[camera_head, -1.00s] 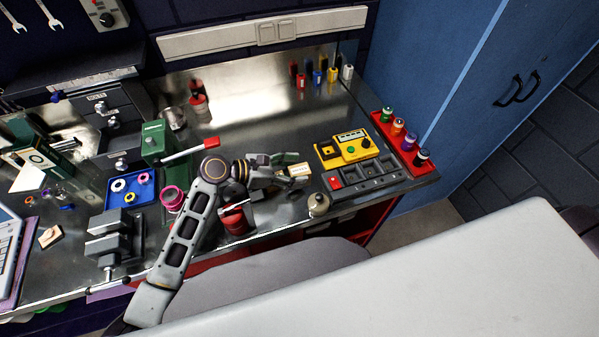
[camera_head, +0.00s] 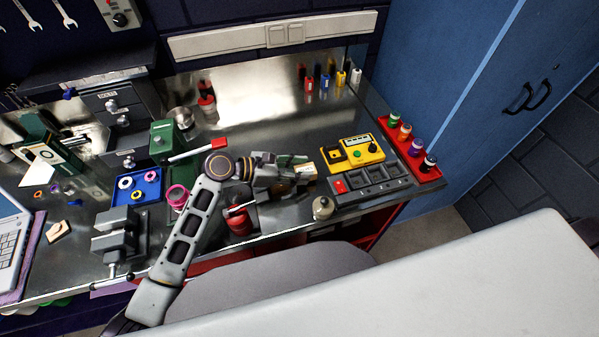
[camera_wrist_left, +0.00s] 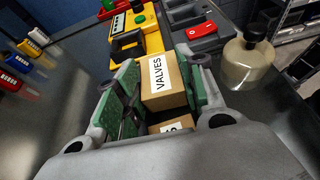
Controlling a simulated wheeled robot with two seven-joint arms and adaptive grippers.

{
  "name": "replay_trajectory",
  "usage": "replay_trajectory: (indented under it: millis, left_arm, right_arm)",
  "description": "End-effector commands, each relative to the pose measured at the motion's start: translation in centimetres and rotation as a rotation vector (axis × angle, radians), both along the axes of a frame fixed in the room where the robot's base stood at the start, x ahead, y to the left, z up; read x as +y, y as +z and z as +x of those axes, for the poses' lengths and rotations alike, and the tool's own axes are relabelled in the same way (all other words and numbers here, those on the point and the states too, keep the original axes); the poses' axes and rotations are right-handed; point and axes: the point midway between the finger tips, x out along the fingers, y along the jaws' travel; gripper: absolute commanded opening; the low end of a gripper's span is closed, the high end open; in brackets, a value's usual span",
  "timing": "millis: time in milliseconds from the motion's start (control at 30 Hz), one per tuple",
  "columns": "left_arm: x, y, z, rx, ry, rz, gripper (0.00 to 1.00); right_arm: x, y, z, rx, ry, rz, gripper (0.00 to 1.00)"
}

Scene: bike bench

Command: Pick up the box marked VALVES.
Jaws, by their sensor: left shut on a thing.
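The box marked VALVES (camera_wrist_left: 162,88) is a small brown carton with a white label, seen close up in the left wrist view. My left gripper (camera_wrist_left: 158,75) is shut on it, with green finger pads on both sides. In the head view the left gripper (camera_head: 292,172) is over the bench's right part, and the box (camera_head: 306,171) shows as a pale patch at its fingers. A second brown box (camera_wrist_left: 173,126) shows partly below the first; only an "S" of its label is readable. Whether the two touch is unclear. My right gripper is not in view.
A yellow tester (camera_head: 362,153) and a grey compartment tray (camera_head: 375,182) lie just right of the gripper. A cream bottle (camera_head: 323,208) and a red can (camera_head: 239,221) stand near the front edge. Behind, the metal bench (camera_head: 265,115) is largely clear.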

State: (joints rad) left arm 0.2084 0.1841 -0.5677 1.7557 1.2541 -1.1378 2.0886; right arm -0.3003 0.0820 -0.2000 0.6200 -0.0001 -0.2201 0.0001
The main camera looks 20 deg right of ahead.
Motion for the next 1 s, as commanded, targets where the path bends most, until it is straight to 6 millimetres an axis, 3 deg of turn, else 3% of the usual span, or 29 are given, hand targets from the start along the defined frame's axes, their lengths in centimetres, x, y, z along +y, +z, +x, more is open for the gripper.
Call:
replay_trajectory:
  millis: [500, 700, 1000]
  left_arm:
    - [0.0, 7.2, 0.0, -0.003, 0.000, -0.001, 0.14]
    - [0.0, 8.4, 0.0, -0.001, 0.000, -0.001, 0.14]
    - [0.0, 8.5, 0.0, -0.001, 0.000, -0.001, 0.14]
  right_arm:
    - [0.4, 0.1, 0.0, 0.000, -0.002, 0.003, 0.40]
    - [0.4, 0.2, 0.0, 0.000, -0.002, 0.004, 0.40]
    - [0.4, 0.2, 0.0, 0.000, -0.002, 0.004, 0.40]
